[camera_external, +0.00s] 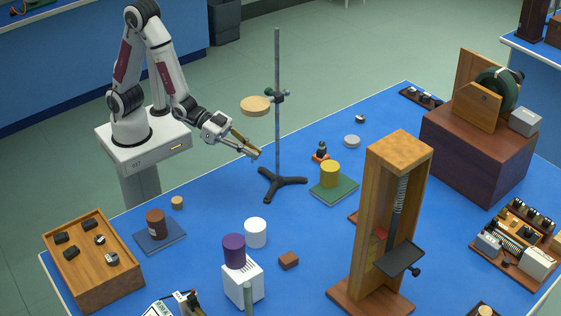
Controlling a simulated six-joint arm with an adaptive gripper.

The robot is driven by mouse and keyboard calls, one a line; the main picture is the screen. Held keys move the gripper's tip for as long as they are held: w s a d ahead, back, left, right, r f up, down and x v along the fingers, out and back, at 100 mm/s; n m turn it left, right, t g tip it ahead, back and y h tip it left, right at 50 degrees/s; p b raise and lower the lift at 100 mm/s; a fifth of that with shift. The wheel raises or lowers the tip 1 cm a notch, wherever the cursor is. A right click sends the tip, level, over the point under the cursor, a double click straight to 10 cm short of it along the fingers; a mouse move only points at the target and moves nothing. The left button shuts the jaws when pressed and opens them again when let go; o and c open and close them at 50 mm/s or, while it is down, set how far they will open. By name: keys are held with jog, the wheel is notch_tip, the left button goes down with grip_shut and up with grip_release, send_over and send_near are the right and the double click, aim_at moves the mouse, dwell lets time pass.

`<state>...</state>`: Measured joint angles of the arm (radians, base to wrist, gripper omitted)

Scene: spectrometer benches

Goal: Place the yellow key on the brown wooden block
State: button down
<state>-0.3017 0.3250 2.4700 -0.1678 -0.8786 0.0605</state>
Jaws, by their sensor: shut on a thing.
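My gripper (253,152) is at the end of the arm, left of the metal stand, raised above the far left part of the blue bench. It is shut on a small, thin yellowish thing, which looks like the yellow key (242,138); its outline is hard to make out at this size. A small brown block (289,260), seemingly the wooden one, lies on the blue bench near the front middle. Its top is bare. It is well below and in front of my gripper in the picture, apart from it.
A stand (277,110) with a round wooden plate (256,104) rises right beside my gripper. White (256,233) and purple (233,251) cylinders stand left of the block. A tall wooden frame (361,220) stands to its right. Bare blue surface lies behind the block.

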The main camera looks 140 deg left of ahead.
jog(key=w+d+m+t+h, duration=0.1)
jog(key=w+d+m+h, duration=0.2)
jog(key=d, duration=0.7)
jog(key=w+d+m+h, duration=0.2)
jog(key=w+d+h, duration=0.15)
jog(key=d, duration=0.75)
jog(key=w+a+f+n+g+y, duration=0.2)
jog(key=w+a+n+y, duration=0.2)
jog(key=w, duration=0.7)
jog(key=w+a+f+n+g+y, duration=0.1)
jog(key=w+a+f+n+y, duration=0.1)
jog(key=w+a+n+y, duration=0.3)
jog(key=w+a+y, duration=0.1)
jog(key=w+a, duration=0.2)
jog(key=w, duration=0.3)
jog(key=shift+a+g, duration=0.35)
jog(key=shift+g, duration=0.05)
jog(key=shift+f, duration=0.1)
jog(key=shift+w+f, duration=0.1)
jog(key=shift+f, duration=2.95)
